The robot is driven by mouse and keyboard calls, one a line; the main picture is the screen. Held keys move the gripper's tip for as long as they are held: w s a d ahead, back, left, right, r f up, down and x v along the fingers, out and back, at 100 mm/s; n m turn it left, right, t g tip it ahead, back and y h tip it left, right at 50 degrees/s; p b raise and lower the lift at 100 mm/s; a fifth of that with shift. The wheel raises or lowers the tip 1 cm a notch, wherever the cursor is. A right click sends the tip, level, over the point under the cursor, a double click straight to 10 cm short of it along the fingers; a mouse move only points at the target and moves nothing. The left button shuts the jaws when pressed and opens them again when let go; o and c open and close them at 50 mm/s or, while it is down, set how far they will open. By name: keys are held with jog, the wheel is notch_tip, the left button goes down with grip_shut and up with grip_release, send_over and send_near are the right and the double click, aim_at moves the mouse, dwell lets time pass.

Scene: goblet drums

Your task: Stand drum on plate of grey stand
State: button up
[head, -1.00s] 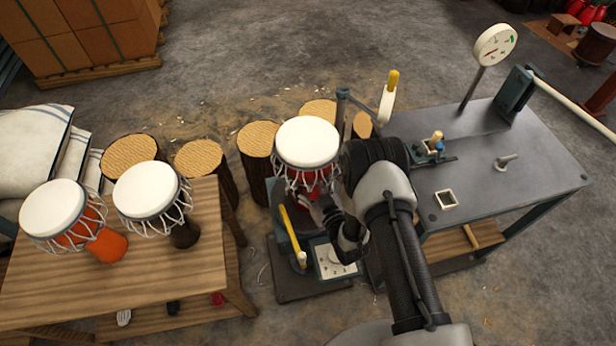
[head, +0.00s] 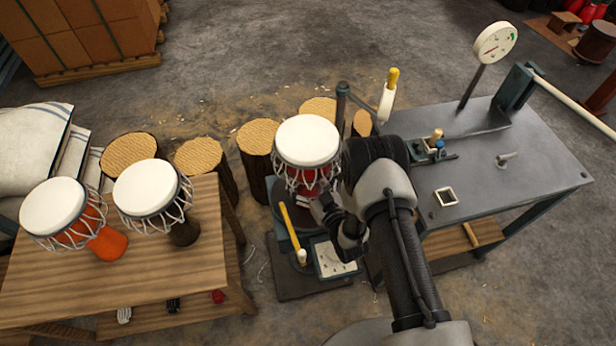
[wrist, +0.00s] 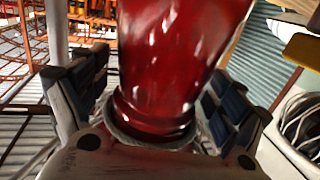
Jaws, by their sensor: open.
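A red goblet drum with a white head (head: 307,141) stands upright at the grey stand (head: 287,228) in the head view. In the wrist view its glossy red lower body (wrist: 178,60) fills the middle, with a narrow foot ring below. My gripper (head: 325,200) is open, its two padded fingers (wrist: 155,105) on either side of the red body. I see gaps or slivers between pads and drum, so contact is hard to tell. The drum hides most of the stand's plate, so how its foot rests there is hidden.
Two more drums, orange (head: 107,243) and dark (head: 185,233), stand on the wooden table (head: 150,275) at left. Several log stumps (head: 257,138) stand behind. A grey metal bench (head: 520,165) with a dial gauge (head: 495,42) is at right. A yellow handle (head: 288,222) rises beside the drum.

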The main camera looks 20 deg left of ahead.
jog(key=p+v, duration=0.2)
jog(key=v, duration=1)
jog(key=shift+p, duration=0.3)
jog(key=shift+r, duration=0.1)
